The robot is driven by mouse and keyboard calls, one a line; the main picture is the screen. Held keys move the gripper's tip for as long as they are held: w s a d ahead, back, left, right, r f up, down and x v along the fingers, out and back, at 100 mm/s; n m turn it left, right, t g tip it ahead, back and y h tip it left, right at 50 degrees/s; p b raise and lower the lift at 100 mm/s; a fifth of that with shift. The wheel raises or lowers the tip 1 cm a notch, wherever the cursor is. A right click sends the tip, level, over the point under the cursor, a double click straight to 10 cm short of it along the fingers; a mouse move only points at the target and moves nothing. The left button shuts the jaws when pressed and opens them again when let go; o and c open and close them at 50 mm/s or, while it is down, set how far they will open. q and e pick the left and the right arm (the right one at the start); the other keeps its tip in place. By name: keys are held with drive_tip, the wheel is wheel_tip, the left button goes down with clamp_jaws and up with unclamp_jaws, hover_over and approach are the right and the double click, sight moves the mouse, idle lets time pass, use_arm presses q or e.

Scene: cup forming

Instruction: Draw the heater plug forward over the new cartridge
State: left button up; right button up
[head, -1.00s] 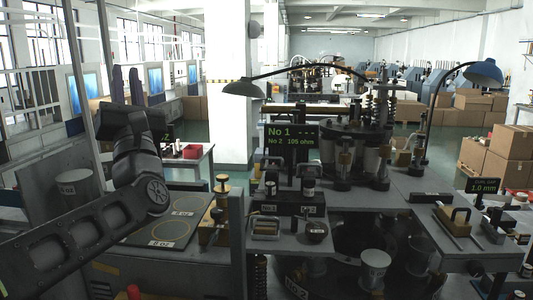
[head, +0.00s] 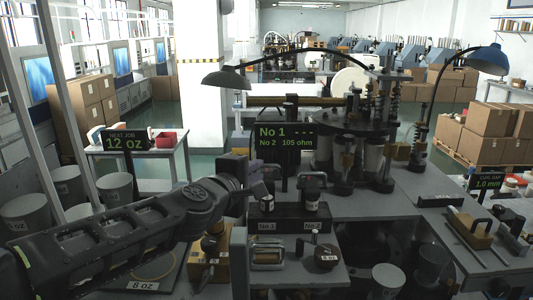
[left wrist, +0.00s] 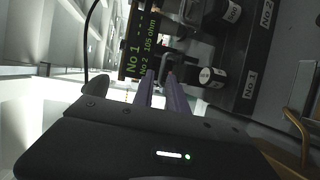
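The heater block (head: 288,222) has two places labelled No 1 and No 2. A cartridge with a pale band (head: 267,203) stands at No 1; it also shows in the left wrist view (left wrist: 212,76). The No 1 heater plug, a dark handled piece (left wrist: 186,72), is beside it, partly hidden by my gripper in the head view. At No 2 a black plug (head: 313,180) sits over another cartridge (head: 311,201). My left gripper (head: 260,186) is at the No 1 plug, its purple fingers (left wrist: 160,78) slightly apart; contact with the handle is unclear.
The display (head: 286,136) reads No 1 dashes and No 2 105 ohm. A lamp (head: 228,78) arches above. A small dark pot (head: 327,256) and a metal-framed tray (head: 267,254) stand in front of the block. The round forming machine (head: 350,130) is behind to the right.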

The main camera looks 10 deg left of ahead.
sight(266, 166)
use_arm(q)
drive_tip(key=shift+f, duration=0.25)
drive_tip(key=shift+x, duration=3.85)
drive_tip(key=shift+d, duration=0.1)
clamp_jaws()
